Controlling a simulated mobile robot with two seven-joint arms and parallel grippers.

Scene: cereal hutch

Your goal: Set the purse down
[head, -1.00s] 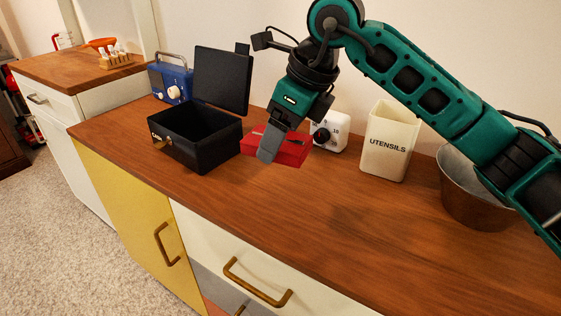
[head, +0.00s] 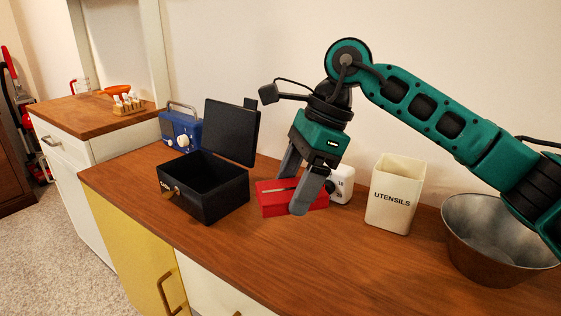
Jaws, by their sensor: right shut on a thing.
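The red purse (head: 270,204) is a flat, boxy shape just right of the open black cash box, at the counter top. My right gripper (head: 291,195) points down over it, its two grey fingers on either side and shut on it. The nearer finger hides part of the purse's front. I cannot tell whether its underside touches the wooden counter (head: 250,260). My left gripper is not in view.
The black box (head: 218,193) stands open close by on the left. The front counter is clear.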

